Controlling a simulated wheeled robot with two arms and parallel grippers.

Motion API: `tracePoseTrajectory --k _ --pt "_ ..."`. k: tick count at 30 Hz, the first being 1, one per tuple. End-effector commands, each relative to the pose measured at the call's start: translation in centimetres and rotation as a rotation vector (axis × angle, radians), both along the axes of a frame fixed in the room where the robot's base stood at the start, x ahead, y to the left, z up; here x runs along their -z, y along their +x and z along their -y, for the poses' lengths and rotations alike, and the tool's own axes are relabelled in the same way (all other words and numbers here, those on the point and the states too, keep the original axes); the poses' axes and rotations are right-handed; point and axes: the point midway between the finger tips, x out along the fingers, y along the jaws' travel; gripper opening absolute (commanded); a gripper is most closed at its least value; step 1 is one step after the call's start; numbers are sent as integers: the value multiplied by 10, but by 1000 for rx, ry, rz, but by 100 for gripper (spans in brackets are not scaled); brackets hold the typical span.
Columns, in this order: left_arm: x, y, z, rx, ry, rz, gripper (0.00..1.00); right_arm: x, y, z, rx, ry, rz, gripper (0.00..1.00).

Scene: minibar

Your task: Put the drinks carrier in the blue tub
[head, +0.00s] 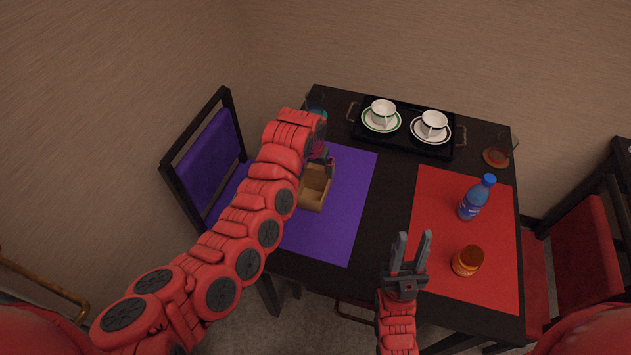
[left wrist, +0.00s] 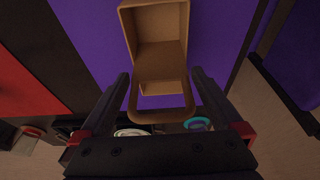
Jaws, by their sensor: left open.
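The drinks carrier, a tan open box with a handle (head: 314,190), stands on the purple mat (head: 342,215). In the left wrist view the carrier (left wrist: 160,58) is upper centre, its handle loop between the fingers. My left gripper (head: 325,163) is at the carrier's far side, partly hidden by my arm. It also shows in the left wrist view (left wrist: 160,90), open, with fingers on either side of the handle; contact cannot be told. My right gripper (head: 414,241) is open and empty over the table's near edge. I see no blue tub.
A black tray (head: 398,143) holds two cups on saucers at the back. On the right are a red mat (head: 440,215), a blue bottle (head: 475,198), an orange jar (head: 467,261) and a glass (head: 499,151). A teal-blue item (head: 316,108) stands behind my left arm.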

Motion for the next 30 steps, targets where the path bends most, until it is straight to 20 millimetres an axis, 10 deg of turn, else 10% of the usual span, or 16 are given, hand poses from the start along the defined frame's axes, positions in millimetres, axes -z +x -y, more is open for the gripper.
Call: tracePoseTrajectory --k 14,30 --pt "19 5 2 1 1 1 100 -5 0 0 0 0 0 34" --pt "19 5 2 2 1 1 6 -5 0 0 0 0 -1 34"
